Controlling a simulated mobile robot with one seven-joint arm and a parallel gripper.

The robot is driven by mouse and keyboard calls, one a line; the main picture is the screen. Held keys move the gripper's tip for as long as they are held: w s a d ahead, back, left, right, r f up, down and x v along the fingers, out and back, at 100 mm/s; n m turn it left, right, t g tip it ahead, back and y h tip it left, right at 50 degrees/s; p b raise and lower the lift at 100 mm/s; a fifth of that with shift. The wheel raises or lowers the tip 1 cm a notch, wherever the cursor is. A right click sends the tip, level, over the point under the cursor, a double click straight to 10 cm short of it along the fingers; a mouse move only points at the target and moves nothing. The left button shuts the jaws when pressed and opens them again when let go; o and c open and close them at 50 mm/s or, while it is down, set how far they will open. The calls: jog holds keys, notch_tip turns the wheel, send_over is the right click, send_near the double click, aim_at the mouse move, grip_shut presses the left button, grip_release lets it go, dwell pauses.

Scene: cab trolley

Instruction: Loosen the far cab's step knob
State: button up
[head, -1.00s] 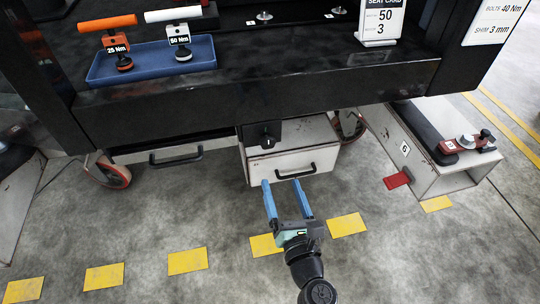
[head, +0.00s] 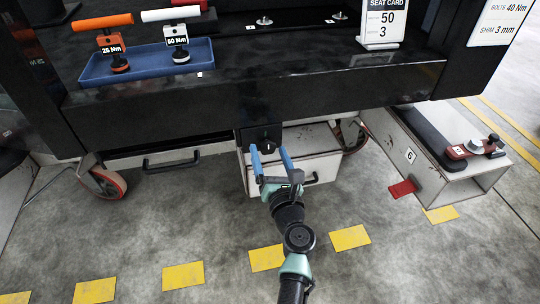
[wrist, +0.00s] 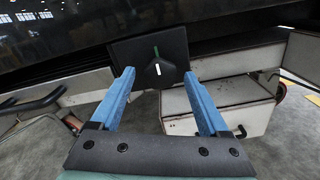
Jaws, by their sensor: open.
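A black knob (head: 265,142) sits on a square black plate under the front edge of the dark trolley. In the wrist view the knob (wrist: 160,71) has a white line, nearly upright, and the plate (wrist: 125,53) has a green mark just above it. My gripper (head: 270,150), with two blue fingers, is open and faces the knob. In the wrist view the gripper (wrist: 159,74) has its fingertips to the left and right of the knob, and nothing is between them but the view of it. I cannot tell whether the fingers reach the knob.
A drawer (head: 322,165) with a black handle lies just below, partly behind my gripper. A long box marked 6 (head: 411,156) with a red tab (head: 402,188) stands at right. A blue tray (head: 147,66) above holds two torque tools. Open floor lies in front.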

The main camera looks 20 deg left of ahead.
grip_shut()
